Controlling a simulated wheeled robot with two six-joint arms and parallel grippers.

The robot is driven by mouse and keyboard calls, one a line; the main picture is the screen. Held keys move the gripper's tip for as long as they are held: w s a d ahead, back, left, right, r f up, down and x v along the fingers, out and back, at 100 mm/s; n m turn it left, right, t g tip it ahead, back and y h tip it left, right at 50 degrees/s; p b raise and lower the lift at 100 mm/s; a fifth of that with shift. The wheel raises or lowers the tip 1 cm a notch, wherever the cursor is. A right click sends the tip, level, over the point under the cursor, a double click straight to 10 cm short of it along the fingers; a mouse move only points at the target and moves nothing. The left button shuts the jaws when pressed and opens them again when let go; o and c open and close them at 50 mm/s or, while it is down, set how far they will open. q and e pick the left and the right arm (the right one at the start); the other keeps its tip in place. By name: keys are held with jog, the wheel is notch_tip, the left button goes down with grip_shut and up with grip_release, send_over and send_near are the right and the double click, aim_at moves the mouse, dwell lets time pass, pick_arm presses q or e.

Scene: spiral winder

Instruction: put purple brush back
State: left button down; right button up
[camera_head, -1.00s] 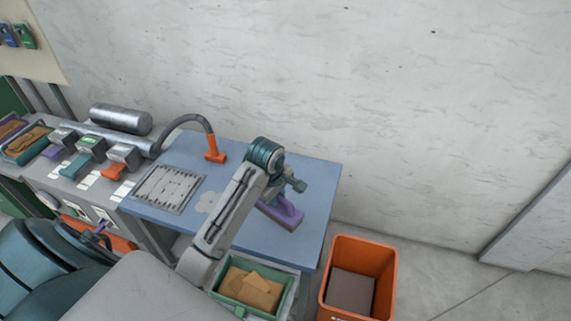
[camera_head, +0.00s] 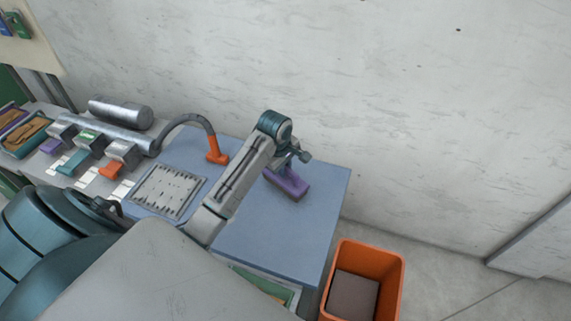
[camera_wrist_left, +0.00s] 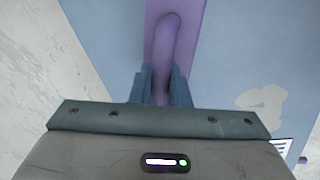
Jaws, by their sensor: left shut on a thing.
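The purple brush (camera_head: 287,184) is near the back right of the blue table top (camera_head: 270,240). My left gripper (camera_head: 287,168) is over it, shut on its handle. In the left wrist view the purple handle (camera_wrist_left: 166,50) runs between the two blue-grey fingers (camera_wrist_left: 160,88), with the wider purple body behind it. The brush's underside is hidden, and I cannot tell whether it touches the table. My right gripper is not in view.
A grey plate with slots (camera_head: 168,190) lies left of my arm. A hose with an orange nozzle (camera_head: 217,155) stands behind it. An orange bin (camera_head: 338,297) is on the floor at the right. A pale wall (camera_head: 420,120) rises behind the table. The table's front right is clear.

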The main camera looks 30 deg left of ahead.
pick_arm(q)
jog(key=shift+w+a, duration=0.25)
jog(key=shift+w, duration=0.25)
jog(key=shift+w+a, duration=0.25)
jog(key=shift+w, duration=0.2)
jog(key=shift+w+a, duration=0.1)
jog(key=shift+w, duration=0.05)
jog(key=shift+w+a+f+p, duration=0.1)
jog(key=shift+w+f+p, duration=0.05)
jog(key=shift+p, duration=0.45)
notch_tip(320, 180, down, 3)
jog(key=shift+r+p, duration=0.2)
jog(key=shift+p, duration=0.5)
jog(key=shift+f, duration=0.45)
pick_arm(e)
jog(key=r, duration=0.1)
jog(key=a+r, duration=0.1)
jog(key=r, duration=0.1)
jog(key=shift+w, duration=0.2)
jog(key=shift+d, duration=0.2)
pick_arm(q)
jog(key=c, duration=1.4)
grip_release()
jog(key=shift+f, duration=0.1)
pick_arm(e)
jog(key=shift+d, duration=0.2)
